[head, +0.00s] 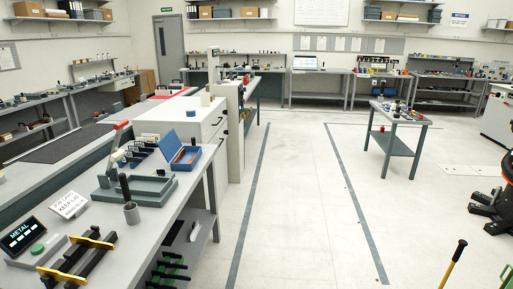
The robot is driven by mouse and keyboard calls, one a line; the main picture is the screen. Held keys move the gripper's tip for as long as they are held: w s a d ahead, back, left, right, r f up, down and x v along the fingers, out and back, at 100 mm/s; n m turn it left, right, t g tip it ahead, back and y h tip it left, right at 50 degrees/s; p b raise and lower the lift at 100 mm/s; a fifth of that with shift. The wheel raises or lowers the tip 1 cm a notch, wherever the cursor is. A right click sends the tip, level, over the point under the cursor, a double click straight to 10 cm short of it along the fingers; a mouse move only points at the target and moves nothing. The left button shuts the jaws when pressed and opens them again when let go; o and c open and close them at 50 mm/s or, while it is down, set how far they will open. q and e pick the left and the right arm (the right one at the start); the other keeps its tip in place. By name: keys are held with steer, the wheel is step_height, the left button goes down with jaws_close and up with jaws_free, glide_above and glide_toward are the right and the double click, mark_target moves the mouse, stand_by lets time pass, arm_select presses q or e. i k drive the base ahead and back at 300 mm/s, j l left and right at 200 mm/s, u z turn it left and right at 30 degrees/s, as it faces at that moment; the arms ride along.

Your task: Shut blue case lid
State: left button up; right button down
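The blue case (186,156) stands open on the left grey bench, near its right edge. Its blue lid (169,145) is raised and leans back to the left. The inside shows orange-brown, and its contents are too small to make out. I see neither of my grippers clearly in the head view, and nothing touches the case or its lid.
White cabinets stand behind. The floor (295,200) is open; a black-and-orange object (487,207) is cut off at right.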

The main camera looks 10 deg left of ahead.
mark_target(169, 145)
steer(key=i+l+u, duration=0.1)
steer(key=i+u, duration=0.2)
steer(key=i, duration=0.2)
steer(key=i+l+u, duration=0.3)
steer(key=i, duration=0.25)
steer(key=j, duration=0.1)
